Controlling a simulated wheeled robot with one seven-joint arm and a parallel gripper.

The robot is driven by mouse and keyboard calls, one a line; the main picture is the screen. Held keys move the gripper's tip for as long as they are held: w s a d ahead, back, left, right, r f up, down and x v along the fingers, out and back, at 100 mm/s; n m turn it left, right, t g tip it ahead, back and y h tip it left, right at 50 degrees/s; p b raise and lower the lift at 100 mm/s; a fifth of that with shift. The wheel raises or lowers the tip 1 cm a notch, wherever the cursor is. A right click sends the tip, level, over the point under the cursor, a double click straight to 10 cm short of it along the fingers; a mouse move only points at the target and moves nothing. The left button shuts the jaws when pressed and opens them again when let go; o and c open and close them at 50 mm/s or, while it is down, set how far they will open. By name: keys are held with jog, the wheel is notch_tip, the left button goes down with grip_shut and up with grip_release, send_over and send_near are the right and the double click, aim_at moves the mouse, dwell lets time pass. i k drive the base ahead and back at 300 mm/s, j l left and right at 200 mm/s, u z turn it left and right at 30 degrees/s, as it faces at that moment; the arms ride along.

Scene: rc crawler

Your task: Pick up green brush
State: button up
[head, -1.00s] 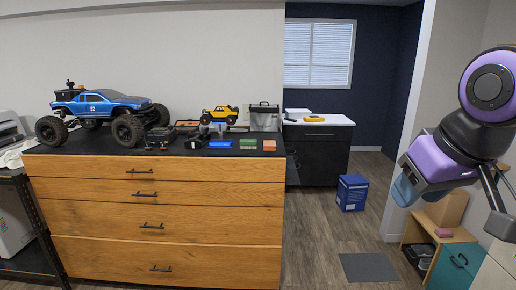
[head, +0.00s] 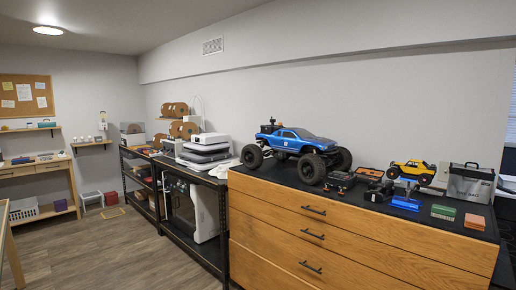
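A small green block-shaped item (head: 443,212), which looks like the green brush, lies on the black top of the wooden drawer cabinet (head: 320,235), near its right front edge. It is too small to make out bristles. A blue item (head: 406,203) lies just left of it and an orange block (head: 474,221) just right of it. My gripper is not in view.
A blue truck (head: 297,146), a yellow crawler (head: 411,172) and a grey case (head: 470,184) stand on the cabinet. Black shelving (head: 192,222) with machines adjoins it on the left. The wood floor (head: 110,250) in front of the shelving is clear.

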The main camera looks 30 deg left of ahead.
aim_at(447, 214)
jog(key=i+z, duration=0.1)
jog(key=i, duration=0.45)
jog(key=i+z, duration=0.1)
jog(key=i, duration=0.45)
jog(key=i+j+z, duration=0.15)
jog(key=i, duration=0.4)
jog(key=i+j+z, duration=0.1)
jog(key=i, duration=0.45)
